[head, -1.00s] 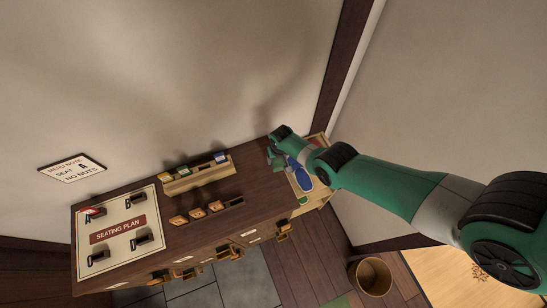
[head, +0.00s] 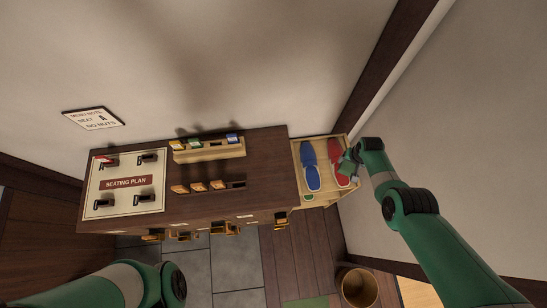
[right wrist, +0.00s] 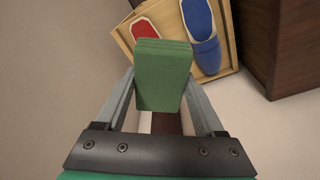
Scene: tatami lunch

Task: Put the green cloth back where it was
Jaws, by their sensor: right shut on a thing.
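The green cloth (right wrist: 163,75) is a folded block between the two fingers of my right gripper (right wrist: 164,95) in the right wrist view, held up in front of the slipper tray. In the head view my right gripper (head: 349,164) is over the right side of the tray, by the red slippers, and partly hides them. The cloth is hard to tell from the green arm there. Only a link of my left arm shows at the lower left; its gripper is out of the picture.
A light wooden tray (head: 325,194) beside the dark cabinet (head: 265,165) holds blue slippers (head: 310,165) and red slippers (head: 339,180). A seating plan board (head: 97,205) and small racks stand on the cabinet. A round bin (head: 358,290) stands on the floor. A wall rises behind.

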